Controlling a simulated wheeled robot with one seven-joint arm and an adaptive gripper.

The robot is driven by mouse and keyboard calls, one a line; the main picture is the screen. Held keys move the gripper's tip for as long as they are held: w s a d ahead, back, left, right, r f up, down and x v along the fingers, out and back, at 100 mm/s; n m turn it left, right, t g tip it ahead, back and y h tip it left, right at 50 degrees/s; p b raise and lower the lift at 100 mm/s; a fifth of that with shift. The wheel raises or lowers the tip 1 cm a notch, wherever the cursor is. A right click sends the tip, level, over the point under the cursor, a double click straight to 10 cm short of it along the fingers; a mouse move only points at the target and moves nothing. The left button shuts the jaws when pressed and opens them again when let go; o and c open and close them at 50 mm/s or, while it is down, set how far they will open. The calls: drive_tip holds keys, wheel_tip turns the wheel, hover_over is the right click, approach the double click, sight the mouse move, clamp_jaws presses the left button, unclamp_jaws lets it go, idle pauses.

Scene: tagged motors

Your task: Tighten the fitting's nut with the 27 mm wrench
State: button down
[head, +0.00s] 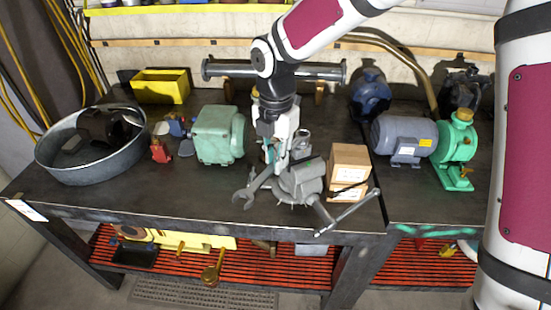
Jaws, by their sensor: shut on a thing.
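My gripper (271,160) points down over the front middle of the workbench. It is shut on a grey wrench (257,185), which slants down and left to an open-ended jaw (242,198) near the bench's front. The size mark on the wrench is too small to read. A grey vise (303,184) stands just right of the wrench, with its long handle bar (347,212) reaching past the front edge. A small grey round part (302,138) shows above the vise; I cannot tell whether it is the fitting. The nut cannot be made out.
Cardboard boxes (348,168) stand close right of the vise. A green motor housing (219,136) is to the left, beside small red and blue parts. A metal tub (68,171) and yellow bin (161,86) are farther left. A grey motor with green pump (405,138) is at right.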

drive_tip(key=shift+r, duration=0.35)
drive_tip(key=shift+r, duration=0.85)
drive_tip(key=shift+r+p, duration=0.65)
drive_tip(key=shift+r, duration=1.85)
